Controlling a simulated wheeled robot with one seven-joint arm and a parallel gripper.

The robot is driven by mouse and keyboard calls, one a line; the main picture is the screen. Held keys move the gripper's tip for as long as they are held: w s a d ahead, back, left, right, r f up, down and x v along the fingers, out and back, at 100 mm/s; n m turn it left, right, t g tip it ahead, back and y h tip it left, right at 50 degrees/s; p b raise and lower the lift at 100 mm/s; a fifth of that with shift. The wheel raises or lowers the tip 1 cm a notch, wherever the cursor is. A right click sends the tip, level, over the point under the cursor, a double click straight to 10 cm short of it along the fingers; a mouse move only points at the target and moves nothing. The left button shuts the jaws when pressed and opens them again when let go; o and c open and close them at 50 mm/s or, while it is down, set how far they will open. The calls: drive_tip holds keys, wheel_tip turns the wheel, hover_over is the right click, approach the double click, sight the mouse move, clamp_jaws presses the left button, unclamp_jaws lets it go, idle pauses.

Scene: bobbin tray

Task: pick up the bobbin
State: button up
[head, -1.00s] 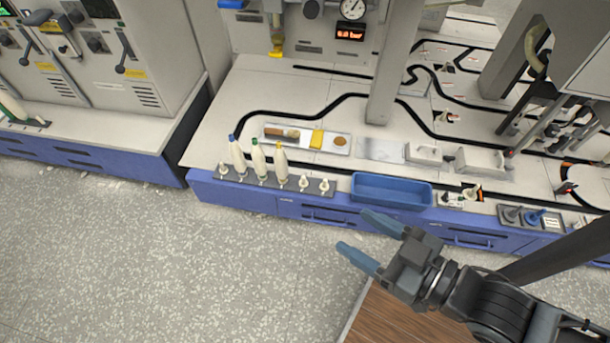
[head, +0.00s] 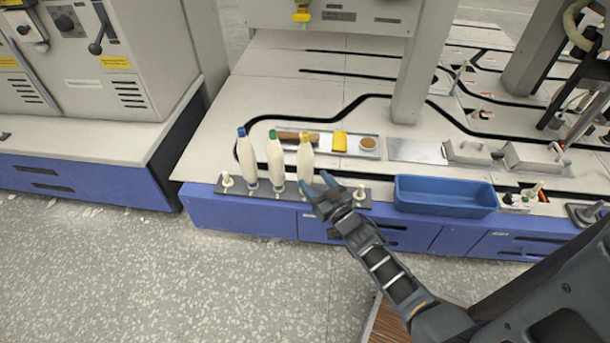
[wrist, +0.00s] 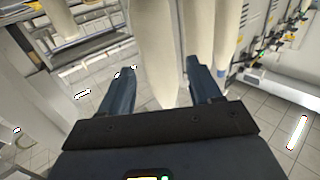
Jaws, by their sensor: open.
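Three cream bobbins stand upright in a row on a dark peg rail (head: 291,193) at the bench's front edge. In the head view they are a blue-topped bobbin (head: 249,160), a green-topped bobbin (head: 276,160) and a yellow-topped bobbin (head: 306,158). My gripper (head: 315,182) is open at the lower part of the yellow-topped bobbin, overlapping its base in the picture. In the wrist view a bobbin (wrist: 157,45) stands large between or just beyond my open fingers (wrist: 161,67). I cannot tell whether they touch it. The other bobbins show to its right.
Bare pegs stand on the rail, at its left end (head: 227,180) and right end (head: 360,193). A blue bin (head: 445,200) sits to the right. Behind the bobbins is a tray (head: 320,145) with a brown roll, a yellow piece and a round disc. A post (head: 412,85) rises behind.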

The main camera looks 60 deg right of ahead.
sight(302, 163)
drive_tip(key=shift+w+d+f, duration=0.25)
drive_tip(key=shift+d, duration=0.2)
drive_tip(key=shift+x, duration=0.9)
drive_tip(key=x, duration=0.2)
drive_tip(key=b+x, duration=0.2)
drive_tip(key=x, duration=0.1)
drive_tip(key=shift+w+d+r, duration=0.15)
drive_tip(key=shift+w+r, duration=0.1)
drive_tip(key=shift+w, duration=0.05)
drive_tip(key=shift+r, duration=0.1)
drive_tip(key=c, duration=0.8)
